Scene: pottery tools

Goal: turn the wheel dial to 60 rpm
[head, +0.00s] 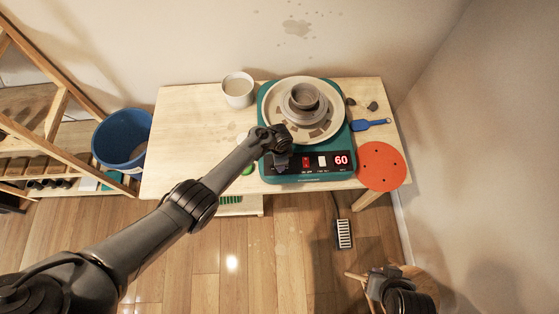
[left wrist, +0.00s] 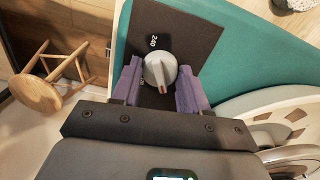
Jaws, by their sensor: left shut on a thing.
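The teal pottery wheel (head: 340,158) stands on the table, with a small clay pot (head: 305,95) on its round head. Its red display (head: 341,160) reads 60. In the left wrist view the grey dial (left wrist: 160,68) sits on a dark panel beside a "240" mark. My left gripper (left wrist: 160,88) has its purple fingers on either side of the dial and is shut on it. In the head view this gripper (head: 282,161) is at the left of the wheel's front panel and hides the dial. My right gripper (head: 378,282) is low at the right, away from the table; its fingers are unclear.
A white cup (head: 238,90) stands left of the wheel. A blue tool (head: 371,124) and an orange disc (head: 381,166) lie at the right. A blue bucket (head: 122,141) is by the left shelf. A foot pedal (head: 344,234) lies on the floor. The table's left part is clear.

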